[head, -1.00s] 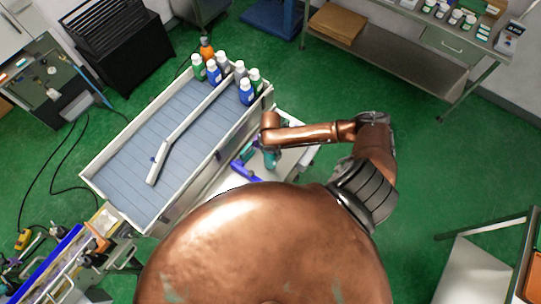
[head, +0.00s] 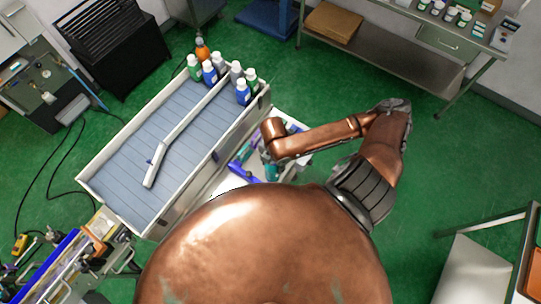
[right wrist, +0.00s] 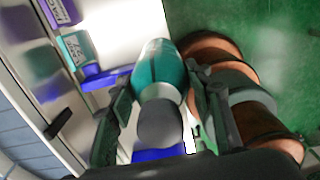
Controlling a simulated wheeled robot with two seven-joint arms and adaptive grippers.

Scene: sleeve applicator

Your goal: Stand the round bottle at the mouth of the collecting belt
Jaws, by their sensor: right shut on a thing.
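The round bottle, teal with a grey cap, shows large in the right wrist view (right wrist: 160,72), between the two fingers of my right gripper (right wrist: 158,118). The gripper is shut on it. The collecting belt (head: 180,125) is a blue-grey slatted bed with white walls and a bent white guide rail (head: 185,125). I cannot tell which opening is its mouth. My left gripper is not in view.
Several green, blue, grey and orange bottles (head: 210,72) stand at the belt's far end, on both sides of the rail. A teal pack (right wrist: 78,48) and a purple box (right wrist: 62,12) lie beside the held bottle. The near belt surface is clear.

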